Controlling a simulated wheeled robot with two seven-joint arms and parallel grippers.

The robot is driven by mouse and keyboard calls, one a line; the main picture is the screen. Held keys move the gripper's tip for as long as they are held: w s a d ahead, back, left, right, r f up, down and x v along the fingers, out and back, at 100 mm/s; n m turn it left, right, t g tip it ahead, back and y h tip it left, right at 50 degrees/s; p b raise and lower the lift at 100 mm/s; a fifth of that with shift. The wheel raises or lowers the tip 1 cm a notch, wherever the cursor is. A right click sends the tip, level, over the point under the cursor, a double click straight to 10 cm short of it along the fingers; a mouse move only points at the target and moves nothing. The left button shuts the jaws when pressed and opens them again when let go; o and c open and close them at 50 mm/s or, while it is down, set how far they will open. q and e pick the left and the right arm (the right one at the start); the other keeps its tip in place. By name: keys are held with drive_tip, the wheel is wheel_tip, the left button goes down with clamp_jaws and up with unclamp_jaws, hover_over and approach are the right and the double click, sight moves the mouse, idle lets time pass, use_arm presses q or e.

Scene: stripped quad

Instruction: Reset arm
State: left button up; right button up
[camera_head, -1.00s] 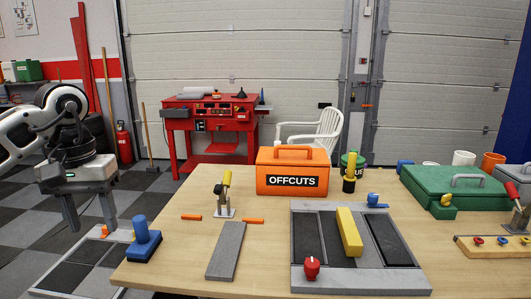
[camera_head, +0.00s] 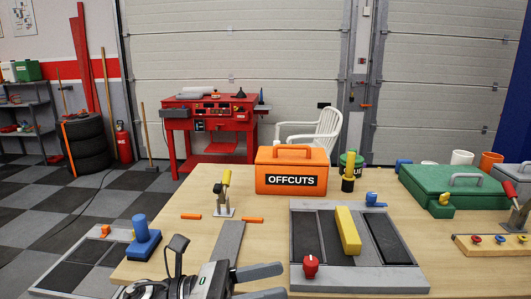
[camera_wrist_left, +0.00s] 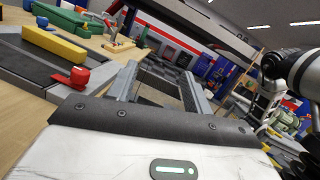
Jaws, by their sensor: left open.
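My left gripper (camera_head: 282,281) is low in the head view, its two grey fingers apart and pointing right, with nothing between them. It is in front of the grey board with dark panels (camera_head: 297,258), near that board's front left corner. In the left wrist view the fingers (camera_wrist_left: 160,75) stretch away from the camera, open and empty. The yellow bar (camera_head: 348,231) lies on the board's middle, and the red knob (camera_head: 311,266) stands at its front edge. Both also show at the left of the wrist view, the bar (camera_wrist_left: 53,46) above the knob (camera_wrist_left: 80,77). My right gripper is not seen.
The orange OFFCUTS box (camera_head: 292,170) stands at the table's back middle. A green case (camera_head: 450,186) and a peg board (camera_head: 490,246) are at right.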

use_arm(q)
drive_tip(key=a+f+n+t+y, duration=0.55)
drive_tip(key=f+n+t, duration=0.2)
drive_tip(key=n, duration=1.05)
drive_tip(key=a+f+n+t+y, duration=0.4)
drive_tip(key=f+n+t+y, duration=0.35)
drive_tip(key=n, duration=1.05)
drive_tip(key=s+a+f+n+g+y, duration=0.2)
drive_tip(key=s+f+n+g, duration=0.1)
drive_tip(key=s+f+n, duration=0.3)
drive_tip(key=s+a+f+n+g+y, duration=0.2)
drive_tip(key=s+a+f+n+g, duration=0.1)
drive_tip(key=s+f+n, duration=0.2)
wheel_tip(320, 180, down, 2)
drive_tip(key=shift+s+f+n, duration=0.25)
drive_tip(key=shift+s+n, duration=0.15)
